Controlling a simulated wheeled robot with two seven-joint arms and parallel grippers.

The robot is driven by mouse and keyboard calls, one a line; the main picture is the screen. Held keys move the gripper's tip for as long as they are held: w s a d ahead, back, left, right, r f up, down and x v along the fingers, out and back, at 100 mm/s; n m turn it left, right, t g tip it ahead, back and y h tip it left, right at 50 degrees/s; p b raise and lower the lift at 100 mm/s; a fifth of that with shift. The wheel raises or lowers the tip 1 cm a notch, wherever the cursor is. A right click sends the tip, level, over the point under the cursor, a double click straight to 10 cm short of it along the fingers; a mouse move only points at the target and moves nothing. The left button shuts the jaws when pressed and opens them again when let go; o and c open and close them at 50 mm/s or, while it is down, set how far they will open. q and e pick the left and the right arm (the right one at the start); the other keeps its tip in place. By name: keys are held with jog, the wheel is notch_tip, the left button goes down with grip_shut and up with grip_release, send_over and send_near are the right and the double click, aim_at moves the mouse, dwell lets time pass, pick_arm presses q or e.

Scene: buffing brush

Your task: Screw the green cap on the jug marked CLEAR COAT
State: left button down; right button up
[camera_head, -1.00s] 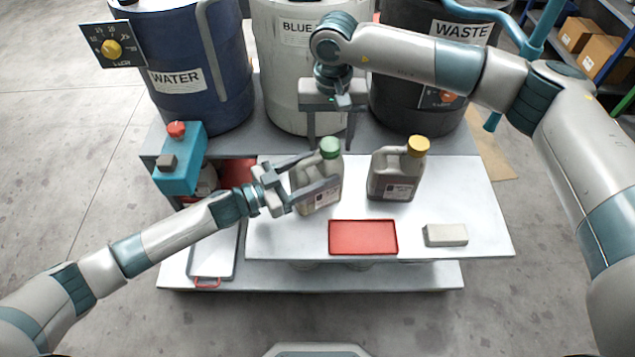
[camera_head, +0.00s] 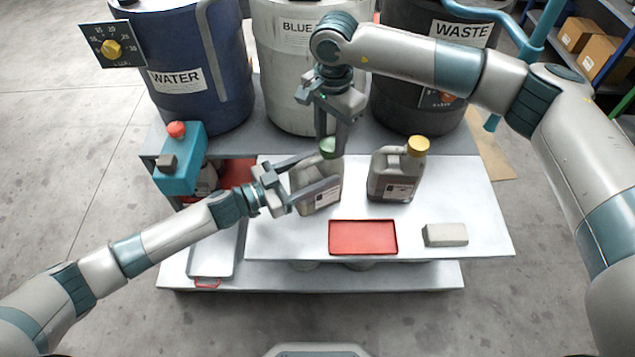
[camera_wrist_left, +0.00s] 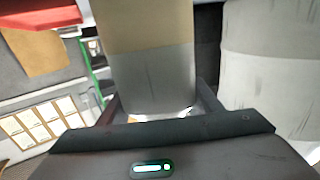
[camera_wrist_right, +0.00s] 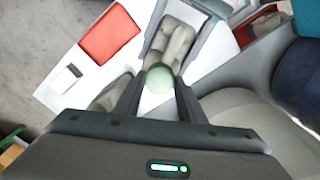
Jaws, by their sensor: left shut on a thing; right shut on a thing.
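The grey jug with the green cap (camera_head: 328,147) stands upright on the white table. Its grey body (camera_head: 312,182) has a white label whose text is too small to read. My left gripper (camera_head: 312,180) is shut on the jug's body from the left; the body also fills the middle of the left wrist view (camera_wrist_left: 150,75). My right gripper (camera_head: 330,138) points down from above and is shut on the green cap, which sits at the jug's top. The right wrist view shows the cap between the fingertips (camera_wrist_right: 159,78). The cap's threads are hidden.
A similar jug with a yellow cap (camera_head: 397,172) stands close on the right. A red tray (camera_head: 363,237) and a pale block (camera_head: 445,235) lie in front. Large drums marked WATER (camera_head: 190,75), BLUE (camera_head: 300,80) and WASTE (camera_head: 430,75) stand behind.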

jog(key=m, duration=0.7)
jog(key=shift+m, duration=0.3)
jog(key=m, duration=1.2)
jog(key=shift+f, duration=0.1)
jog(key=m, duration=0.7)
jog(key=o, duration=1.2)
jog(key=shift+o, duration=0.2)
notch_tip(320, 180, up, 12)
